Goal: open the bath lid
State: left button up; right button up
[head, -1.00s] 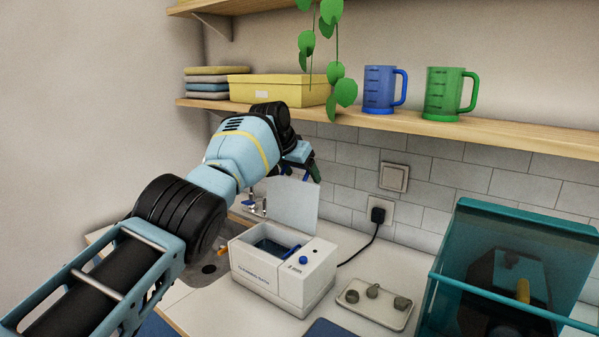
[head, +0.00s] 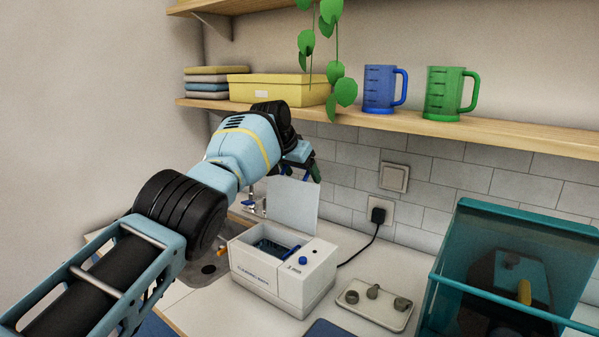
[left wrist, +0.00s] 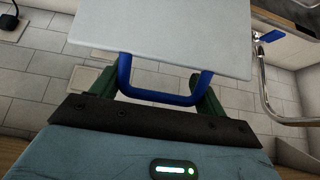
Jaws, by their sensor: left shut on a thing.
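The white bath (head: 283,268) stands on the counter, with a blue button on its right part. Its lid (head: 293,201) stands upright at the back, and the opening shows a blue basket (head: 274,247) inside. My left gripper (head: 314,168) is at the lid's top edge, partly hidden by my arm in the head view. In the left wrist view my left gripper (left wrist: 165,98) is shut on the blue lid handle (left wrist: 165,99), which joins the pale lid (left wrist: 165,32). My right gripper is not in view.
A tray (head: 352,309) with small grey parts lies right of the bath. A teal clear box (head: 520,225) stands further right. A sink (head: 203,275) and tap are at the left.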

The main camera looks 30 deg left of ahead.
pick_arm(q)
jog(key=shift+d+f, duration=0.25)
jog(key=shift+f, duration=0.5)
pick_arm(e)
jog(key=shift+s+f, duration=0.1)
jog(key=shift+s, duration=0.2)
pick_arm(q)
jog(key=o, duration=0.9)
jog(key=shift+o, duration=1)
jog(key=shift+w+d, duration=0.1)
jog(key=shift+r, duration=0.15)
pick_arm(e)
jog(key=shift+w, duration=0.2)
pick_arm(q)
jog(key=shift+r, duration=0.25)
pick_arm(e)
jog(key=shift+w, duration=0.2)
pick_arm(q)
jog(key=shift+a+r, duration=0.1)
jog(key=shift+a, duration=0.1)
